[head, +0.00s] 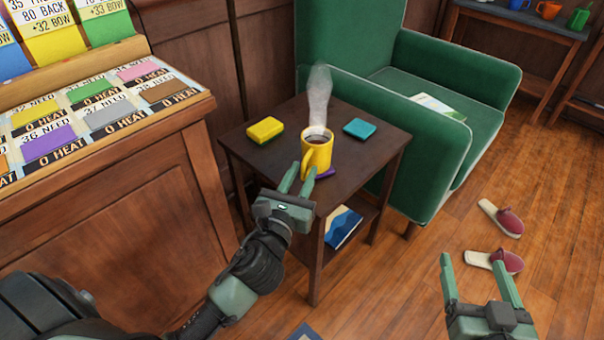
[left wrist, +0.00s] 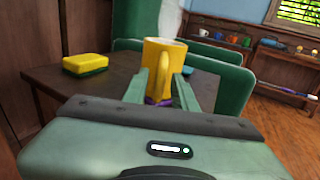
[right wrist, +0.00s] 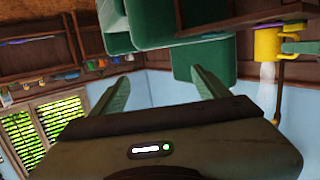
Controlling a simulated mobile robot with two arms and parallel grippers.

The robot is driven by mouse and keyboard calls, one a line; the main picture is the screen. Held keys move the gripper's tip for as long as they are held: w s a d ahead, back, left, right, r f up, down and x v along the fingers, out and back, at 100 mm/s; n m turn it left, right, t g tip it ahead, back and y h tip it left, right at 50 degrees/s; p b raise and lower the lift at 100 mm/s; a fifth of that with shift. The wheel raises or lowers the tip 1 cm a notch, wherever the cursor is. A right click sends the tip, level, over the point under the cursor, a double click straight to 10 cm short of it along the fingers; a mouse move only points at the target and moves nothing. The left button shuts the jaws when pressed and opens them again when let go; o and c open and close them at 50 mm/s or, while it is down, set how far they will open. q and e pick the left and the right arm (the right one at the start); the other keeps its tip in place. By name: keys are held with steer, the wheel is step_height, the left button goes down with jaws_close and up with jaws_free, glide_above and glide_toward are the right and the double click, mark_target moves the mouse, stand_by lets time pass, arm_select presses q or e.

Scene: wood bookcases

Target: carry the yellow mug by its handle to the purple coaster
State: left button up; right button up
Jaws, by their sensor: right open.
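The yellow mug (head: 318,146) is upright at the front of the small dark table, holding a dark drink with steam rising. Its handle (left wrist: 160,72) faces my left gripper. The purple coaster (head: 326,173) shows only as a sliver under and right of the mug. In the left wrist view, purple (left wrist: 160,101) also shows below the mug; whether the mug touches it is unclear. My left gripper (head: 301,173) has its fingers drawn in on both sides of the handle. My right gripper (head: 477,262) is open and empty above the floor at the right.
A yellow sponge (head: 265,130) lies on the table (head: 268,163) left of the mug, and a teal coaster-like block (head: 360,129) right of it. A green armchair (head: 420,150) stands behind. A blue book (head: 342,225) is on the lower shelf. Slippers (head: 500,218) lie on the floor.

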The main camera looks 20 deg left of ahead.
stand_by(0.3)
arm_select(q)
steer(key=shift+s, duration=0.2)
steer(key=s+d, duration=0.1)
steer(key=s, duration=1)
steer(key=w+d+r+n+h, duration=0.1)
steer(key=d+n+h, duration=0.1)
steer(key=n, duration=1.4)
steer(key=w+d+r+n+g+h, duration=0.1)
steer(key=d+n+h, duration=0.2)
steer(key=n, duration=1.3)
steer(key=shift+w+d, duration=0.3)
steer(key=shift+d, duration=0.65)
arm_select(e)
steer(key=shift+w+a+r+t, duration=0.1)
steer(key=shift+r+t, duration=0.2)
steer(key=shift+r, duration=0.2)
steer(key=shift+w+a+r+t, duration=0.1)
steer(key=shift+r+t, duration=0.2)
steer(key=shift+r, duration=0.15)
